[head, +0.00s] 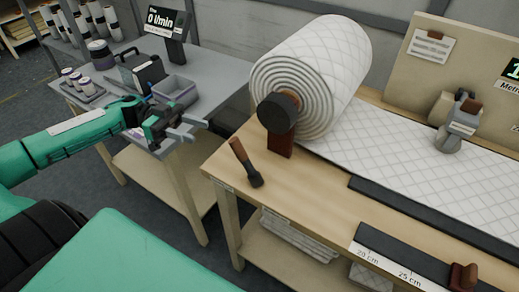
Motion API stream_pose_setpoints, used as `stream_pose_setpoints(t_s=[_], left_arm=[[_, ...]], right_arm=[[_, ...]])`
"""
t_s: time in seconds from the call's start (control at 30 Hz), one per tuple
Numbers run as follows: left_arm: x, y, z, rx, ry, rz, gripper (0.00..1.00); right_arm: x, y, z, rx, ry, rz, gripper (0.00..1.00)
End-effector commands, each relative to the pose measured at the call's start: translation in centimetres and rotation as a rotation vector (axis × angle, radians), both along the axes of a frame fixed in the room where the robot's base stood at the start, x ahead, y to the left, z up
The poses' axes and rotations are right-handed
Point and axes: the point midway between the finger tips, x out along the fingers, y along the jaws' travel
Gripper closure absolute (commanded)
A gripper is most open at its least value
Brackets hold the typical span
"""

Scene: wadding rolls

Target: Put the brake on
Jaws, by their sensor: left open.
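A large roll of white quilted wadding (325,70) sits at the left end of the wooden workbench. A dark round hub (278,112) shows at its near end, above a reddish-brown support block (281,146). A lever with a brown handle and black end (245,162) leans at the bench's left edge, apart from the roll; it may be the brake, but I cannot tell for sure. My left gripper (188,131) is open and empty, left of the lever and over the near edge of the grey side table. My right gripper is out of view.
The grey side table (88,128) carries a grey bin (175,90), spools and a display reading 0 l/min (165,22). Wadding runs right across the bench past a grey clamp-like device (456,125). A black ruler bar (400,259) lies along the front. Floor shows between the tables.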

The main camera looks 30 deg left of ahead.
Motion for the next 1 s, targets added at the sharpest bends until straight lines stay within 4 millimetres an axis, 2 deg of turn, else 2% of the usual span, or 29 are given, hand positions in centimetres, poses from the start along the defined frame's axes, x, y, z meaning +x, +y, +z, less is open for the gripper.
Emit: stream_pose_setpoints(t_s=[0.17,0.27,0.6,0.8,1.0], left_arm=[[-0.2,-1.4,0.2,0.003,0.005,-0.020,0.55],[-0.1,-2.9,0.3,0.001,0.002,-0.019,0.55],[0.6,-9.3,0.4,-0.002,0.000,-0.017,0.55],[0.9,-12.4,0.4,0.000,0.001,-0.016,0.55],[1.0,-13.8,0.2,0.002,0.003,-0.015,0.55]], right_arm=[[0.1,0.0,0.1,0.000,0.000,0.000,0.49],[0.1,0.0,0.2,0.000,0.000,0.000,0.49],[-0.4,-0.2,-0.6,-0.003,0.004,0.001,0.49],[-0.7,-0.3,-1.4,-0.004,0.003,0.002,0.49],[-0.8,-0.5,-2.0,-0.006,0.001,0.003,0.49]])
